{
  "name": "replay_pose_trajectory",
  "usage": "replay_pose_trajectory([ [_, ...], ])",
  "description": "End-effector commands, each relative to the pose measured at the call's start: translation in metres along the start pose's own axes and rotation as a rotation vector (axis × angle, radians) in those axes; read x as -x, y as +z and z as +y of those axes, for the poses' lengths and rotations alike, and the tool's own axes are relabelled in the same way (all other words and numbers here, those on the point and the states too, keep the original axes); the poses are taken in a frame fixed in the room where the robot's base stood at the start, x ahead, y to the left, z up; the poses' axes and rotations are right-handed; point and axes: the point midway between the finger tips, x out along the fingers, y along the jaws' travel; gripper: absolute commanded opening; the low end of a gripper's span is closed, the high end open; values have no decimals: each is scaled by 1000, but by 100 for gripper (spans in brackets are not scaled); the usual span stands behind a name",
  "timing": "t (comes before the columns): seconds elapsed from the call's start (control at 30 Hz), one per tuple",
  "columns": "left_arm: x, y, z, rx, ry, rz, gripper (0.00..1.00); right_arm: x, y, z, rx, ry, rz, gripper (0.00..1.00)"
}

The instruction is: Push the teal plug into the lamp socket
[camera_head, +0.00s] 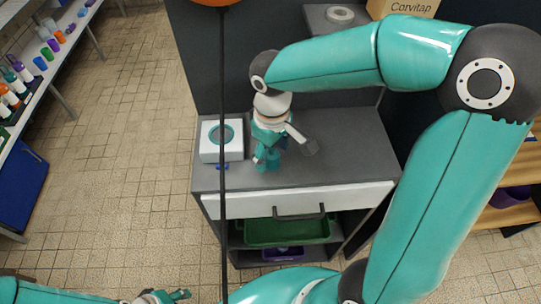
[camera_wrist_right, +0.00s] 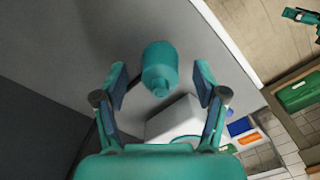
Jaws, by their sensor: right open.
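The teal plug (camera_wrist_right: 160,68) stands on the grey cabinet top in the right wrist view, between the spread fingers of my right gripper (camera_wrist_right: 160,84). A gap shows on each side of it. In the head view, my right gripper (camera_head: 268,152) is over the cabinet and largely hides the plug. The lamp socket appears as a white block (camera_head: 210,153) with a teal ring, just left of the right gripper. The white block also shows below the plug in the wrist view (camera_wrist_right: 174,118). My left gripper (camera_head: 165,297) is at the bottom edge, partly cut off.
The grey cabinet top (camera_head: 345,168) has bare room right of my gripper. Below it are a white drawer (camera_head: 255,206) and a green bin (camera_head: 288,231). A thin dark vertical rod (camera_head: 223,90) crosses the view before the socket. Shelves with coloured items (camera_head: 43,52) stand far left.

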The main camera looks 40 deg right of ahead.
Motion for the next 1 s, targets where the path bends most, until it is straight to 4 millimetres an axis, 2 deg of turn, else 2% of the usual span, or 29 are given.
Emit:
replay_pose_trajectory([
  [0.13,0,0,0,0,0,0,40,-12,0,0,0,0,0,71],
  [0.47,0,0,0,0,0,0,40,-12,0,0,0,0,2,71],
  [0.83,0,0,0,0,0,0,40,-12,0,0,1,0,1,11],
  [1.0,0,0,0,0,0,0,40,-11,0,0,1,0,2,10],
])
